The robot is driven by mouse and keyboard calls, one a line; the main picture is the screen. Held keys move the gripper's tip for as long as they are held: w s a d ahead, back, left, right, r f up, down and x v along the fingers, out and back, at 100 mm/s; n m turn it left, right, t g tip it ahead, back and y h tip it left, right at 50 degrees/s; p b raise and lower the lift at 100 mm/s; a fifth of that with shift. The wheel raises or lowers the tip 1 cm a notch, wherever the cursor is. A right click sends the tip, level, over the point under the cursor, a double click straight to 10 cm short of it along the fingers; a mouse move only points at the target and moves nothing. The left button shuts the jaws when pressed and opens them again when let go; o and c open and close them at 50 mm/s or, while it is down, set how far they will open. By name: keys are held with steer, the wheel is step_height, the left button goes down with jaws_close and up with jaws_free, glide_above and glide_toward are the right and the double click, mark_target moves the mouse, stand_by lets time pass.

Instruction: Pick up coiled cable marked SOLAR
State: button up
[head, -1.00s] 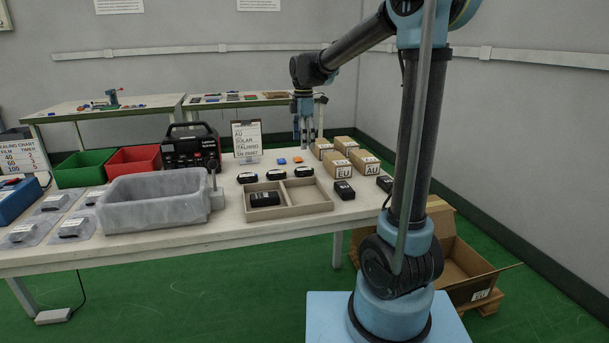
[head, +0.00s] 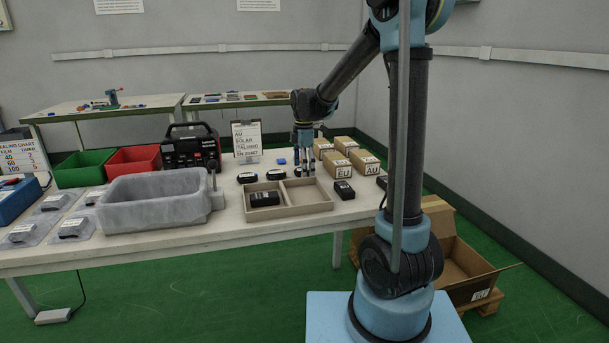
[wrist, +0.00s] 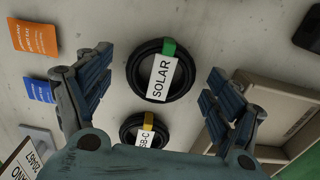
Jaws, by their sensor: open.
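The coiled black cable marked SOLAR (wrist: 161,78) lies on the table, with a white label and a green tie, in the wrist view. It sits between the two open fingers of my gripper (wrist: 155,88), which do not touch it. In the head view my gripper (head: 304,168) is lowered over the table behind the tray's right compartment and mostly hides this coil. A second black coil (wrist: 144,131) with a yellow tie and a label ending in B-C lies close beside the SOLAR coil.
A two-compartment tray (head: 290,211) stands just in front of my gripper; a black item (head: 265,199) lies in its left compartment. Small cardboard boxes (head: 341,166) stand to the right. An orange packet (wrist: 34,37) and a blue packet (wrist: 40,91) lie near the left finger.

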steer(key=shift+f, duration=0.1)
steer(key=c, duration=1.2)
steer(key=shift+o, duration=0.2)
